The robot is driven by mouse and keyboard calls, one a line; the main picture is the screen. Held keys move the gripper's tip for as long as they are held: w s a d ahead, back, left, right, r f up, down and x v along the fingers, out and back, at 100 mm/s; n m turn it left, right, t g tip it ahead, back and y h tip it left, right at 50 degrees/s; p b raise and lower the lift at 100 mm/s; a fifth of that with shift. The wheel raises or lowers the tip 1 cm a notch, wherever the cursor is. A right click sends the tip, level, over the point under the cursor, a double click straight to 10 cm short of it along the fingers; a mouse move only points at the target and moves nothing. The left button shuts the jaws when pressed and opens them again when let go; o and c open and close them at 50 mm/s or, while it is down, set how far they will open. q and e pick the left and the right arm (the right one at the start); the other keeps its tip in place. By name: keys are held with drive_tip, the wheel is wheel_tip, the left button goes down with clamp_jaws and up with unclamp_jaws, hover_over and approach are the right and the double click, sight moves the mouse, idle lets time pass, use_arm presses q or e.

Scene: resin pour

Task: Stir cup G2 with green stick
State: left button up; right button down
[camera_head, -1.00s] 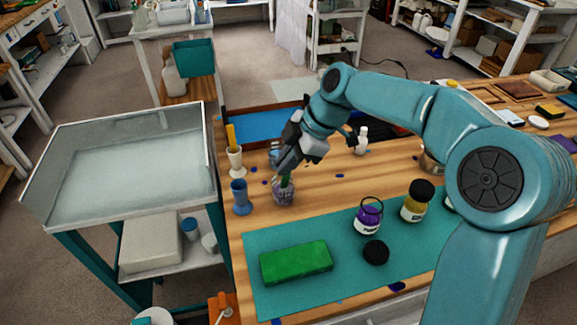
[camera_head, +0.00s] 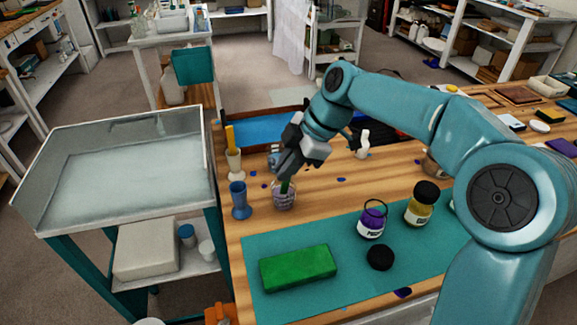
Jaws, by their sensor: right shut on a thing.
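A small clear cup (camera_head: 284,199) with purplish contents stands on the wooden table, left of centre; I cannot read a label on it. A green stick (camera_head: 284,186) stands in the cup, and only a short part of it shows between the gripper and the cup. My right gripper (camera_head: 285,174) reaches down from the upper right and is shut on the green stick, just above the cup's rim. The stick's lower end is hard to make out inside the cup. My left gripper is not in view.
A blue cup (camera_head: 239,200) and a pale cup with a yellow stick (camera_head: 234,164) stand close left of the clear cup. A green block (camera_head: 298,267), a purple jar (camera_head: 372,220), a yellow jar (camera_head: 422,204) and a black lid (camera_head: 380,257) are on the teal mat (camera_head: 335,290).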

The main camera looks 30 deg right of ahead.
drive_tip(key=shift+s+r, duration=0.1)
drive_tip(key=shift+s, duration=0.1)
drive_tip(key=shift+d, duration=0.2)
drive_tip(key=shift+w, duration=0.25)
drive_tip(key=shift+s+r+p, duration=0.2)
drive_tip(key=shift+r+p, duration=0.25)
drive_tip(key=shift+r, duration=0.15)
drive_tip(key=shift+s+r+p, duration=0.2)
drive_tip(key=shift+r+p, duration=0.25)
drive_tip(key=shift+r, duration=0.1)
drive_tip(key=shift+s+d+r+p, duration=0.1)
drive_tip(key=shift+s+r+p, duration=0.15)
drive_tip(key=shift+r+p, duration=0.75)
drive_tip(key=shift+s+r+p, duration=0.2)
drive_tip(key=shift+r+p, duration=0.35)
drive_tip(key=shift+r, duration=0.8)
